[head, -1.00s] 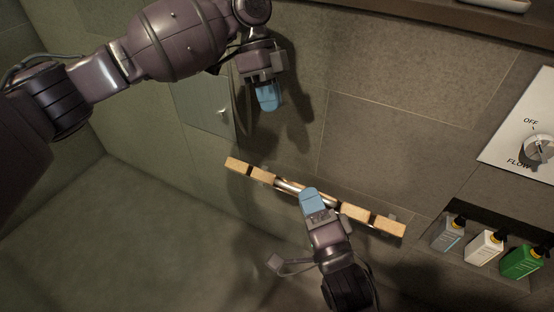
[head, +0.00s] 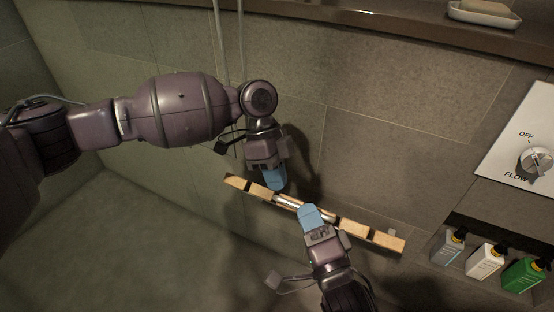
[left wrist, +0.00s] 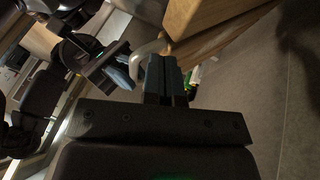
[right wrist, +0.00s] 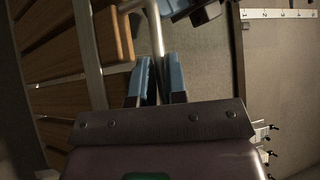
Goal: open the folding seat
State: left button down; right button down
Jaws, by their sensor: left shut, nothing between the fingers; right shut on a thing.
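The folding seat (head: 356,229) is against the tiled wall, its light wooden slats showing as a row of short blocks in the head view, with a metal bar (head: 289,202) at its middle. In the right wrist view the slats (right wrist: 60,55) stand left of the bar (right wrist: 155,35). My right gripper (head: 308,213) is shut on the bar, which runs between its blue fingers (right wrist: 157,82). My left gripper (head: 275,180) is shut and empty, just above the seat and left of my right one. In the left wrist view its fingertips (left wrist: 165,72) are close to the bar and slats (left wrist: 205,15).
A shelf with several bottles (head: 487,261) is recessed in the wall at the right, below a flow control panel (head: 520,150). A soap dish (head: 484,16) sits on the ledge above. The floor at the left is clear.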

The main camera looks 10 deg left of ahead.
aim_at(272, 193)
pick_arm(q)
jog(key=shift+s+f, duration=0.2)
jog(key=shift+s, duration=0.1)
pick_arm(e)
jog(key=shift+f, duration=0.15)
pick_arm(q)
jog(key=shift+s+a+f, duration=0.15)
jog(key=shift+s+f, duration=0.35)
jog(key=shift+s, duration=0.2)
jog(key=shift+s+a+f, duration=0.15)
jog(key=shift+s+f, duration=0.15)
pick_arm(e)
jog(key=shift+w+d, duration=0.1)
jog(key=shift+w, duration=0.05)
jog(key=c, duration=1.2)
grip_release()
jog(key=shift+r, duration=0.3)
jog(key=shift+o, duration=0.2)
pick_arm(q)
jog(key=shift+w+r, duration=0.1)
